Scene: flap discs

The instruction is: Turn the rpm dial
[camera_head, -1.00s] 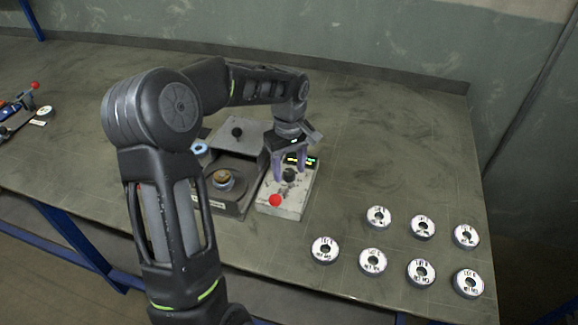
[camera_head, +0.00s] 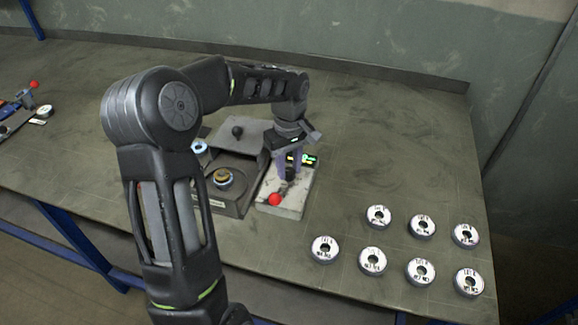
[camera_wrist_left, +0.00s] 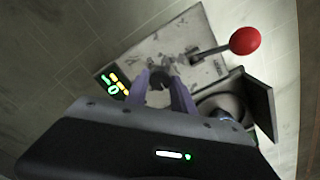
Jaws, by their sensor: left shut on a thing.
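The rpm dial is a small black knob (camera_wrist_left: 159,78) on the grey control box (camera_head: 295,204). My left gripper (camera_head: 287,179) comes down from above with its purple fingers closed around the knob; in the left wrist view the fingertips (camera_wrist_left: 161,76) sit on either side of it. A lit display (camera_head: 303,159) with green and yellow digits is at the box's far end and also shows in the left wrist view (camera_wrist_left: 115,83). A red ball-ended lever (camera_head: 275,199) is at the box's near end. My right gripper is out of view.
A grey machine (camera_head: 237,189) with an open lid and a round spindle (camera_head: 223,178) stands left of the box. Several white-faced discs (camera_head: 373,261) lie on the table at the right. A red-handled tool (camera_head: 34,85) is at far left. The table behind the box is clear.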

